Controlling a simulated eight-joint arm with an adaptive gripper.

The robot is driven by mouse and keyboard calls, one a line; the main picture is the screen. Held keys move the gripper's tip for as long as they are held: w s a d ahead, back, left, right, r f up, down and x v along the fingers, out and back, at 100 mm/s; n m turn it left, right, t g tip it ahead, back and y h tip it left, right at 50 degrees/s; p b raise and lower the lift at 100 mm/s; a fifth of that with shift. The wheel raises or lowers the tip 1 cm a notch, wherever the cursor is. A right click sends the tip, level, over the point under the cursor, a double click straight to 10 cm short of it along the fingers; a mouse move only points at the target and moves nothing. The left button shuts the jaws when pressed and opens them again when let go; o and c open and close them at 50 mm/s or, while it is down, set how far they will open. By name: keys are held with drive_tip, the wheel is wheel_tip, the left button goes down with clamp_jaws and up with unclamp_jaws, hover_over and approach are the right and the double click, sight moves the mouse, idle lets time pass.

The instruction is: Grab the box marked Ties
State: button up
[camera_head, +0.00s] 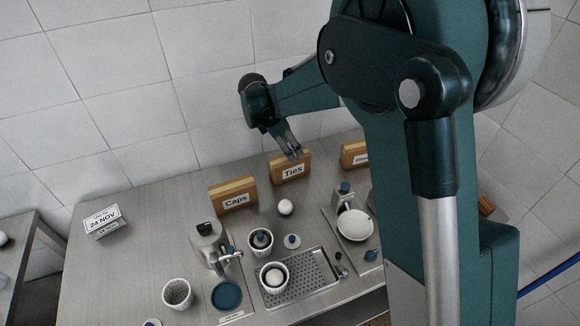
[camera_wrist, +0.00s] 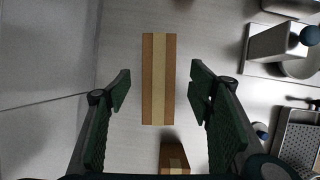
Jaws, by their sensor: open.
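The box marked Ties (camera_head: 291,170) stands at the back of the steel table, a brown cardboard box with a white label. In the wrist view a brown box with a pale tape strip (camera_wrist: 158,80) lies between and beyond my fingers, seen from above; its label is not visible there. My gripper (camera_head: 294,154) is just above the Ties box in the head view. In the wrist view its two green fingers (camera_wrist: 160,88) are spread wide, with clear gaps on both sides of the box and nothing held.
The Caps box (camera_head: 233,195) stands to the left of Ties, and another labelled box (camera_head: 354,154) to the right, partly hidden by my arm. A white ball (camera_head: 285,207) lies in front. The tiled wall is close behind.

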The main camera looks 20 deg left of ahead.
sight(295, 167)
wheel_tip(295, 167, down, 4)
drive_tip(key=shift+f, duration=0.1)
idle(0.4)
drive_tip(key=shift+x, duration=1.3)
drive_tip(key=shift+x, duration=2.6)
drive_tip(key=shift+a, duration=0.1)
drive_tip(key=shift+f+b, duration=0.25)
drive_tip(key=shift+b, duration=0.25)
drive_tip(key=c, duration=1.1)
